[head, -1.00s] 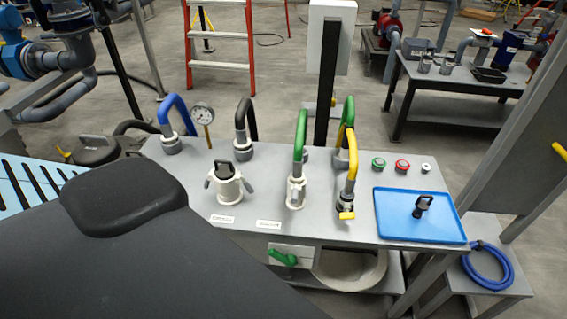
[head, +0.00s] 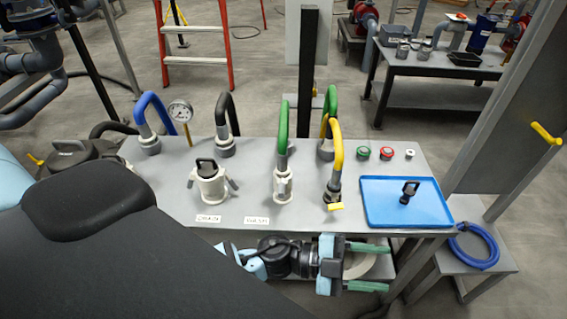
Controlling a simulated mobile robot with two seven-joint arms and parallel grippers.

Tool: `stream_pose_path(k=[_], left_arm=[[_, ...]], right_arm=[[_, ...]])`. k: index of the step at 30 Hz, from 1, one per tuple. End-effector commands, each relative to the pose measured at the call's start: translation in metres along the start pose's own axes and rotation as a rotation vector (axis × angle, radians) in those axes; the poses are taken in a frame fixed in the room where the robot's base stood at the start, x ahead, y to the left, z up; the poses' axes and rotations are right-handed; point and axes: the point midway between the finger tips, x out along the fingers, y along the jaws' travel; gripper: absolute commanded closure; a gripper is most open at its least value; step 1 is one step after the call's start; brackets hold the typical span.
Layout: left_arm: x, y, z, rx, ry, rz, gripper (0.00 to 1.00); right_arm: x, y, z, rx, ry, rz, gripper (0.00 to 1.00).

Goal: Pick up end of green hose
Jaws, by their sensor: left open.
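The green hose (head: 282,130) arches above the grey bench, its front end in a light fitting behind the WASH label (head: 257,221). A second green arch (head: 329,100) shows behind it, partly overlapped by the yellow hose (head: 336,150). My left gripper (head: 384,267) is below the bench's front edge, to the right of and lower than the green hose's end. Its two green fingers point right and stand apart, with nothing between them. It is not touching the hose. My right gripper is not in view.
A white capped fitting (head: 210,185) stands behind the DRAIN label. A blue tray (head: 425,221) holds a black fitting (head: 408,192). Blue (head: 158,112) and black (head: 228,115) hoses and a gauge (head: 180,111) rise at the back left. A light basin (head: 362,265) sits under the bench.

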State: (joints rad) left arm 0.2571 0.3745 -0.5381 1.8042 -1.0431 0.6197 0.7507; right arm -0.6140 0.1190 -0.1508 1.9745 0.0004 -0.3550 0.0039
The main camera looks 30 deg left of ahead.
Motion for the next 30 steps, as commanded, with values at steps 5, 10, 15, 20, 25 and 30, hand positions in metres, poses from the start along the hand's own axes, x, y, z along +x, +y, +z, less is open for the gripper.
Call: stream_pose_path(k=[5,10,15,20,25,30], left_arm=[[0.008,0.009,0.009,0.19,0.025,0.432,0.48],[-0.02,-0.004,0.051,0.329,-0.156,0.834,0.48],[-0.076,-0.065,0.1,0.423,-0.536,1.144,0.48],[-0.136,-0.151,0.12,0.458,-0.987,1.275,0.48],[-0.183,-0.225,0.114,0.452,-1.363,1.27,0.48],[-0.202,-0.255,0.105,0.438,-1.526,1.241,0.48]], right_arm=[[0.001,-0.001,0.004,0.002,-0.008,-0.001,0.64],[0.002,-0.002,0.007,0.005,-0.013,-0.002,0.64],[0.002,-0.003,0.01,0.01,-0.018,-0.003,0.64],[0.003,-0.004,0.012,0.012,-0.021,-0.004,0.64],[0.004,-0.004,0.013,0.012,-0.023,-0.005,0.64],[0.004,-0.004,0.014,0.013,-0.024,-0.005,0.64]])
